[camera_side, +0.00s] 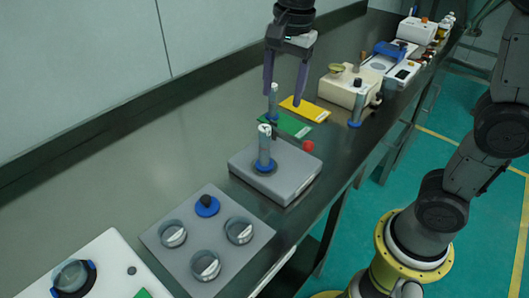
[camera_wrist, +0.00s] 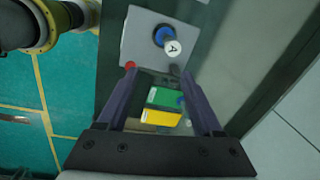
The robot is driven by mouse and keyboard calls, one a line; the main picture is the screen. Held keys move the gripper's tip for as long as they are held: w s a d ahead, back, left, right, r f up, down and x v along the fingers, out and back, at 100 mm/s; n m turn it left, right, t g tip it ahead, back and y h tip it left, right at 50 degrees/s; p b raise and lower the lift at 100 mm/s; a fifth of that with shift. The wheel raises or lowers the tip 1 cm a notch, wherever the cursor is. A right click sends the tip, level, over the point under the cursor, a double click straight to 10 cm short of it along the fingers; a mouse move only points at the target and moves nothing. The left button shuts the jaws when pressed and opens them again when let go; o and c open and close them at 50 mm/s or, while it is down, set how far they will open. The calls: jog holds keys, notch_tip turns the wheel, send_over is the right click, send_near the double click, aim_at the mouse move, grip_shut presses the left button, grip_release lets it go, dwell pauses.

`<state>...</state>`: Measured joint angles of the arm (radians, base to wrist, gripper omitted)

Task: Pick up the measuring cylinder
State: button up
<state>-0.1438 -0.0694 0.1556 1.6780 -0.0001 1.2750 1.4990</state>
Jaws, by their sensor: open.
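In the side view, a clear measuring cylinder (camera_side: 265,148) with a blue base stands upright on a grey box-shaped device. The wrist view shows it from above, with a white top marked "A" (camera_wrist: 173,47) and a blue base. A second similar cylinder (camera_side: 273,101) stands farther back by my gripper's left finger, and a third (camera_side: 358,105) stands at the bench's right edge. I cannot tell which one the task means. My gripper (camera_side: 283,96) is open and points down above the bench, behind the cylinder on the device. Nothing shows held between the fingers (camera_wrist: 153,69).
A green card (camera_side: 287,124) and a yellow card (camera_side: 305,109) lie below my gripper. A grey plate with several round dishes (camera_side: 240,231) is in front. A beige instrument (camera_side: 345,88) stands behind. The bench's left strip is clear.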

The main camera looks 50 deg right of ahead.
aim_at(265, 154)
jog(key=shift+n+g, duration=0.3)
jog(key=shift+g, duration=0.3)
jog(key=w+f, duration=0.1)
jog(key=a+f, duration=0.1)
jog(key=w+a+f, duration=0.1)
jog(key=f, duration=0.1)
jog(key=shift+w, duration=0.3)
notch_tip(265, 154, down, 8)
jog(key=shift+r, duration=0.15)
jog(key=shift+w+f, duration=0.15)
jog(key=shift+f, duration=2.9)
grip_shut()
